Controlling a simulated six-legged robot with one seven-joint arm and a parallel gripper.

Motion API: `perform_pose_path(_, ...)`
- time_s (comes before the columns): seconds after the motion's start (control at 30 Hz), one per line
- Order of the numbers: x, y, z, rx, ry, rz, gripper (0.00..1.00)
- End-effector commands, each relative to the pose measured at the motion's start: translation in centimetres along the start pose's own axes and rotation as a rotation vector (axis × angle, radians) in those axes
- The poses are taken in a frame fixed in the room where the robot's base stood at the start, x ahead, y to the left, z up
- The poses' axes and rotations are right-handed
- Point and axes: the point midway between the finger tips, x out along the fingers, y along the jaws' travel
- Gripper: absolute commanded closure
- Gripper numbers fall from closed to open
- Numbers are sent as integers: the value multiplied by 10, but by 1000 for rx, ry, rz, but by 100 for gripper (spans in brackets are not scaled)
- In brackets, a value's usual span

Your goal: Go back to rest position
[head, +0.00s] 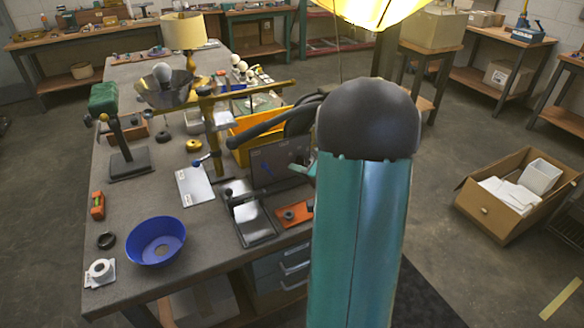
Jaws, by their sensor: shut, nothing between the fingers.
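My gripper does not show in the head view. A teal arm link of mine with a dark rounded cap fills the right centre and hides part of the bench's right side. On the workbench (150,194) are a blue bowl-shaped shade (172,250) near the front, a green-headed lamp (104,98) on a dark base at the left, and a dark bowl-shaped shade (148,96) with a bulb (162,72) over it. A lamp with a cream shade (183,32) stands farther back. A glowing yellow shade (370,8) is cut off at the top.
A yellow bin (246,124) and a dark panel (278,158) stand at the bench's right side. An orange level (97,205) and a white roll (100,270) lie at its left front.

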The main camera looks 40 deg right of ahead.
Motion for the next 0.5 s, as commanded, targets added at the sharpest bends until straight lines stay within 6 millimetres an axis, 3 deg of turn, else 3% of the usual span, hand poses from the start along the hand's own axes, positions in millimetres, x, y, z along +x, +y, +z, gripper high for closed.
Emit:
perform_pose_path(0.3, 2, -4, 2, -1, -11, -4, 100)
perform_pose_path(0.43, 10, -34, 25, -4, -109, -28, 100)
perform_pose_path(0.5, 15, -62, 51, -10, -213, -41, 100)
